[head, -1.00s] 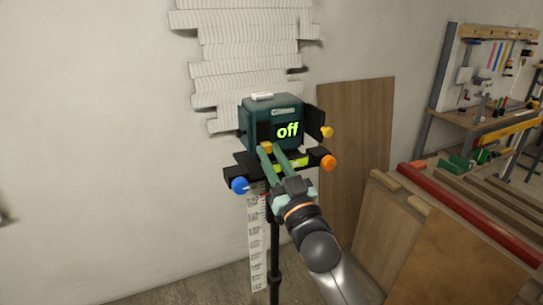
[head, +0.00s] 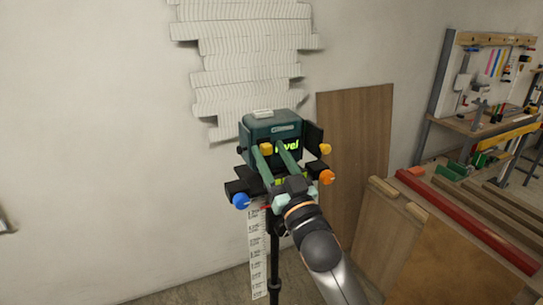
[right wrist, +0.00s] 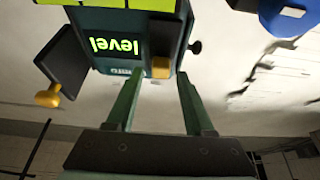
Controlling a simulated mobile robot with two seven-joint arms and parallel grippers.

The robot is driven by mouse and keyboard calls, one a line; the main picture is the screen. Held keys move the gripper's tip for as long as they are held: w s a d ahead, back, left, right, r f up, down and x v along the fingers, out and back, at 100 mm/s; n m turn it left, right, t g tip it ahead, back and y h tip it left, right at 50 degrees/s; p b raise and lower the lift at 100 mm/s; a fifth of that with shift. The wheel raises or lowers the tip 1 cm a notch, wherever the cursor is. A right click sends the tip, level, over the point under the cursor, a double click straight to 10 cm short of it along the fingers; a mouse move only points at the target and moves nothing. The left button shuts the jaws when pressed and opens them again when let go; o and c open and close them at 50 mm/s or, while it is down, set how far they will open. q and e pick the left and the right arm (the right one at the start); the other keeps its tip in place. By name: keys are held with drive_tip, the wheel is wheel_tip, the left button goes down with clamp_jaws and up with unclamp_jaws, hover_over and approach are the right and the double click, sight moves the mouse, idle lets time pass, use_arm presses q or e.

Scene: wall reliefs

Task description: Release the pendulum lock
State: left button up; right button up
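A dark green boxy device (head: 262,130) stands on a black tripod (head: 274,262) before the wall. Its black display reads "level" in green, partly covered by a finger in the head view, and upside down in the right wrist view (right wrist: 115,45). A small yellow-orange knob (head: 266,148) sits on its front beside the display. In the right wrist view the knob (right wrist: 161,67) lies between the fingertip lines, with no finger visibly pressed on it. My right gripper (head: 278,150) is open in front of the device, fingers apart and empty. My left gripper is not in view.
Another yellow knob (head: 325,149) on a black side flap, an orange knob (head: 326,177) and a blue knob (head: 241,202) stick out around the device. Wooden boards and a workbench (head: 480,125) are at right. The left is clear.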

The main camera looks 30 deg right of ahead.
drive_tip(key=shift+f, duration=0.1)
drive_tip(key=shift+s+f, duration=0.3)
drive_tip(key=shift+s, duration=0.1)
drive_tip(key=b+v, duration=0.3)
drive_tip(key=v, duration=0.8)
drive_tip(key=shift+s, duration=0.3)
drive_tip(key=shift+a+r, duration=0.1)
drive_tip(key=s+a+f+n+g+y+p, duration=0.1)
drive_tip(key=s+a+f+g, duration=0.15)
drive_tip(key=f, duration=0.75)
drive_tip(key=s+a+f+g+y+p, duration=0.15)
drive_tip(key=f+g, duration=0.25)
drive_tip(key=f, duration=0.6)
drive_tip(key=s+a+f+n+g, duration=0.1)
drive_tip(key=a+f+g, duration=0.15)
drive_tip(key=f, duration=0.65)
drive_tip(key=s+a+f+g+y, duration=0.1)
drive_tip(key=s+f+g, duration=0.3)
drive_tip(key=s+f, duration=0.5)
drive_tip(key=shift+a+f+n+g+p, duration=0.3)
drive_tip(key=shift+a+f+p, duration=0.1)
drive_tip(key=shift+a+f, duration=0.45)
